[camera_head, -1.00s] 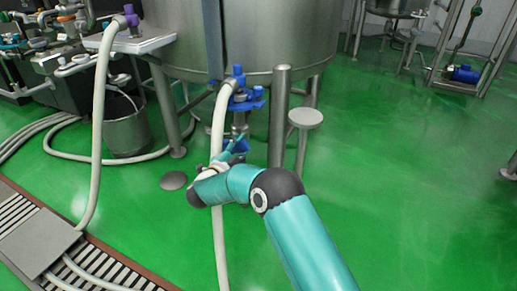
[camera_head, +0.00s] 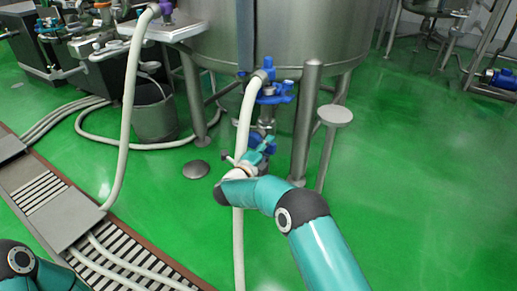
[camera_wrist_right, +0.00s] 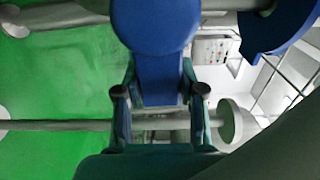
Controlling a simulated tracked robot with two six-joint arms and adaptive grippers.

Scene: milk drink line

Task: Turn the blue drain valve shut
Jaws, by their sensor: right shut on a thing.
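The lower blue valve part (camera_head: 257,137) sits on the pipework below the tank. My right gripper (camera_head: 265,149) is at it, low in front of the tank's outlet. In the right wrist view, the blue handle (camera_wrist_right: 155,85) lies between the two fingers of my right gripper (camera_wrist_right: 160,92), which is shut on it. Its wide rounded end reaches up past the fingertips. My left gripper is out of view; only part of my left arm shows at bottom left.
A white hose (camera_head: 243,120) hangs down just left of the valve. A steel bucket (camera_head: 154,115) stands left. Green floor is open at right.

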